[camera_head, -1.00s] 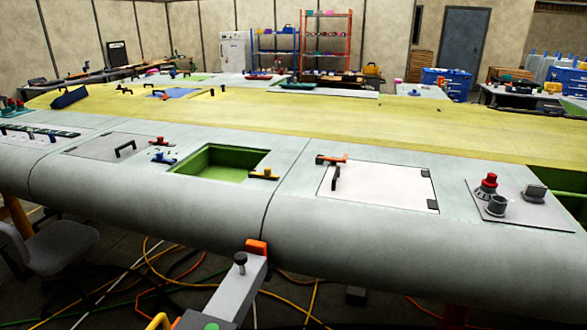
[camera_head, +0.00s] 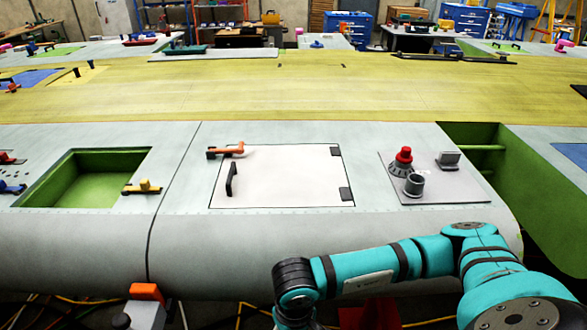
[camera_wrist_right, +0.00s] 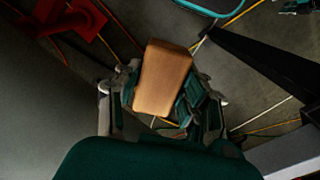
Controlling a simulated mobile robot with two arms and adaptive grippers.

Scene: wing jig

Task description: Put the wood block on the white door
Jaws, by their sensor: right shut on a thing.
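The white door (camera_head: 290,178) lies in the wing's top surface in the head view, closed, with a black handle (camera_head: 232,180) at its left and dark hinges on its right edge. An orange latch (camera_head: 228,150) sits at its far left corner. In the right wrist view my right gripper (camera_wrist_right: 165,95) is shut on the wood block (camera_wrist_right: 162,78), a plain brown block, held above the floor beside the wing. In the head view my right arm crosses in front of the wing's near edge, and its gripper and the block are hidden. My left gripper is not in view.
A grey panel (camera_head: 435,178) with a red-topped fitting (camera_head: 403,158) and other fittings lies right of the door. A green open recess (camera_head: 80,180) is at the left. The rounded wing edge (camera_head: 220,245) lies between my arm and the door. The door's middle is clear.

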